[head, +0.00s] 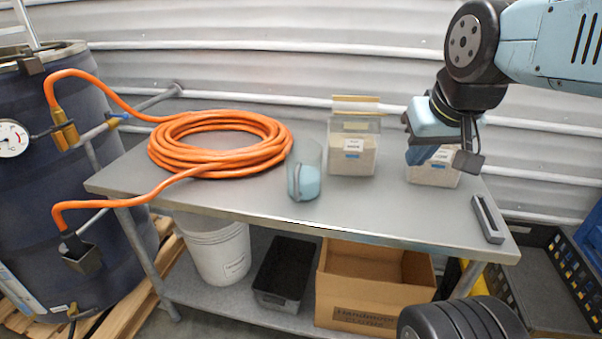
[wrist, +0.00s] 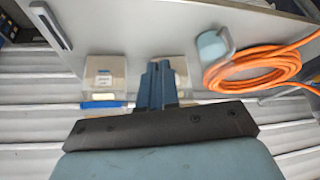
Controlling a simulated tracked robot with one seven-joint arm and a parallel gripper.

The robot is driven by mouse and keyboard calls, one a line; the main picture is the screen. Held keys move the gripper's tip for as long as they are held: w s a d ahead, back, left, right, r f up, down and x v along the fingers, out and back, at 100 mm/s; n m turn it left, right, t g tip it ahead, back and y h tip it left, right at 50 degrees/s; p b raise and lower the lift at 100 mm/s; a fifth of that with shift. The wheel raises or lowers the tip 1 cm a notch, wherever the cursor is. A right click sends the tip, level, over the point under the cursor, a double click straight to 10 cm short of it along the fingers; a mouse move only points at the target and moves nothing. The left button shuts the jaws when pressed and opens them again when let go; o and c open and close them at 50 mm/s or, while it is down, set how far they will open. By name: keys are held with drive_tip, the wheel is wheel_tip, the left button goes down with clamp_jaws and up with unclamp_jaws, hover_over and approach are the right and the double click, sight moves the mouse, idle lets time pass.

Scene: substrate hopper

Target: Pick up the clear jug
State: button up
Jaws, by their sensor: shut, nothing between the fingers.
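The clear jug (head: 304,168) stands upright on the metal table, just right of the orange hose coil, with something pale blue inside its lower part. It also shows in the wrist view (wrist: 213,45), with a grey curved handle on its side. My gripper (head: 416,156) is to the right of the jug, apart from it, with its fingers pointing down in front of the right-hand clear bin. In the wrist view its blue fingers (wrist: 157,82) are together and hold nothing.
Two clear bins of pale substrate, one in the middle (head: 352,158) and one at right (head: 440,176), stand on the table (head: 260,205). The orange hose coil (head: 200,146) lies left of the jug. A grey bar-shaped item (head: 487,218) is at the right edge. The front middle is clear.

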drive_tip(key=shift+o, duration=1.4)
drive_tip(key=shift+w+a+r+n, duration=0.15)
drive_tip(key=shift+w+a+n, duration=0.05)
drive_tip(key=shift+w+n, duration=0.2)
drive_tip(key=o, duration=0.3)
drive_tip(key=w+a+r+n+g, duration=0.1)
drive_tip(key=w+a+n, duration=0.2)
drive_tip(key=w+n, duration=0.3)
drive_tip(key=shift+a+n+g+h, duration=0.2)
drive_tip(key=shift+n+g+h, duration=0.2)
drive_tip(key=shift+n, duration=0.1)
drive_tip(key=n+g+h, duration=0.2)
drive_tip(key=n+h, duration=0.1)
drive_tip(key=n, duration=1.2)
approach(311, 159)
drive_tip(key=shift+n, duration=0.3)
drive_tip(key=shift+x, duration=5.2)
